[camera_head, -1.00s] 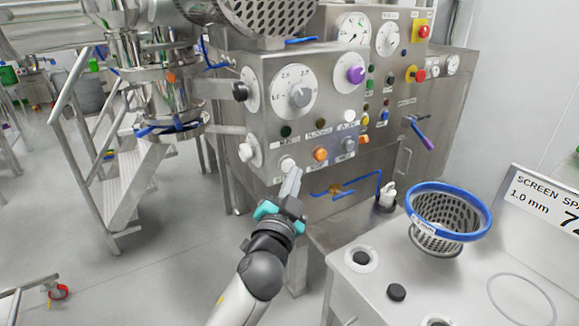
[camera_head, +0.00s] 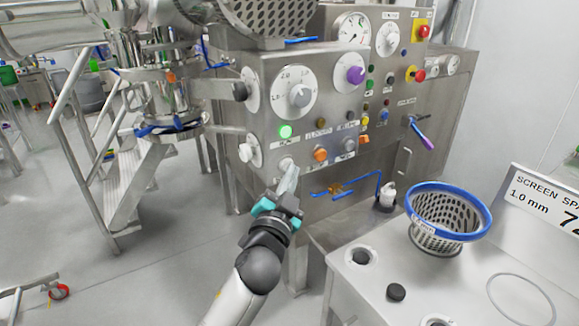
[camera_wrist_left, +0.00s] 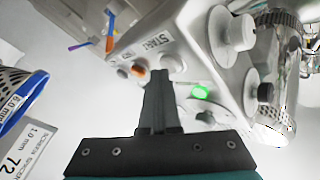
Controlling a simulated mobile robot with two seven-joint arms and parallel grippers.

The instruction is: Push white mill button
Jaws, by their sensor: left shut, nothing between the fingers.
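The white mill button (camera_head: 285,163) is at the lower left of the steel control panel (camera_head: 262,85), left of an orange button (camera_head: 320,154). In the left wrist view the white button (camera_wrist_left: 174,63) shows just beyond my fingertips, near the START label. My left gripper (camera_head: 291,172) is shut and empty, with its tips right at the white button. I cannot tell whether they touch it. A green lamp (camera_head: 285,131) above the button is lit; it also glows in the left wrist view (camera_wrist_left: 200,92). My right gripper is not in view.
Dials, a purple knob (camera_head: 355,75) and red stop buttons sit higher on the panel. A bench (camera_head: 345,290) with a blue-rimmed screen basket (camera_head: 447,218) stands at the right. Metal steps (camera_head: 125,185) stand at the left.

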